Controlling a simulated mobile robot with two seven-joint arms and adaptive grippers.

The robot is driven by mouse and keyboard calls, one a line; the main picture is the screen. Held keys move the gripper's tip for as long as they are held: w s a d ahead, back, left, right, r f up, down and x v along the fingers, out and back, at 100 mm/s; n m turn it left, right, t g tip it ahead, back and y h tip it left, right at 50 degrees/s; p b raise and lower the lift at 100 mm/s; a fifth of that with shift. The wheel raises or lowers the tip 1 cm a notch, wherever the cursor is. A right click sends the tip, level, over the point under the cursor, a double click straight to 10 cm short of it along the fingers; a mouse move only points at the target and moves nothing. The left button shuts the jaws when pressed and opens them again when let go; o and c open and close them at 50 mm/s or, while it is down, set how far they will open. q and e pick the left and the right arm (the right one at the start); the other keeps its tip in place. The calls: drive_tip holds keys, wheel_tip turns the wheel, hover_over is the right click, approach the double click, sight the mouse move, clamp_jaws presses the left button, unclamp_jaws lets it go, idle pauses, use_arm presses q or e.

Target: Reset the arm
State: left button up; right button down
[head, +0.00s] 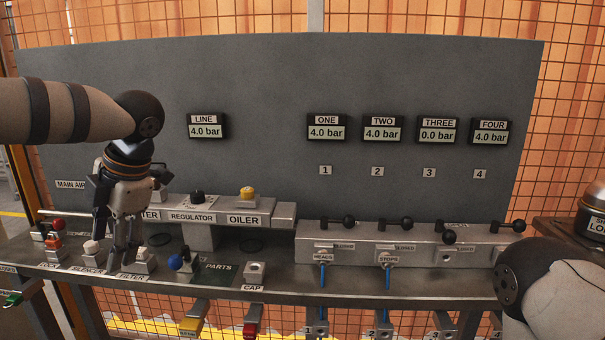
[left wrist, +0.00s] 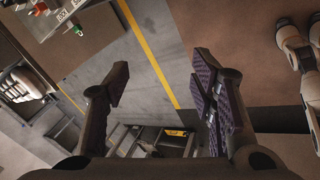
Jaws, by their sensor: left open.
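My left arm comes in from the left in the head view, and my left gripper (head: 124,255) points down over the left part of the bench, by the silencer and filter labels. In the left wrist view the left gripper (left wrist: 158,95) has its two fingers wide apart with nothing between them.
A grey panel (head: 260,75) behind the bench carries pressure displays; LINE (head: 205,131) reads 4.0 bar, THREE (head: 437,135) 0.0 bar. A valve manifold (head: 410,237) with black levers stands right. The regulator and oiler (head: 244,219) stand centre-left. Blue cords (head: 322,280) hang at the front edge.

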use_arm(q)
wheel_tip(320, 180, down, 22)
drive_tip(key=d+m+t+y, duration=0.1)
drive_tip(key=m+t+y, duration=0.35)
drive_tip(key=m, duration=0.95)
drive_tip(key=s+d+f+m+h, duration=0.55)
drive_tip(key=s+f+m, duration=0.25)
drive_tip(key=s+f, duration=0.2)
drive_tip(key=s+d+f+m+g+h, duration=0.1)
drive_tip(key=s+f+m+g+h, duration=0.1)
drive_tip(key=s, duration=1.1)
drive_tip(key=s+d+f+m+g+h, duration=0.1)
drive_tip(key=s+m+g, duration=0.3)
drive_tip(key=s, duration=0.9)
drive_tip(key=shift+s+d+f+m+h, duration=0.2)
drive_tip(key=shift+s+f+m+h, duration=0.25)
drive_tip(key=shift+m, duration=0.35)
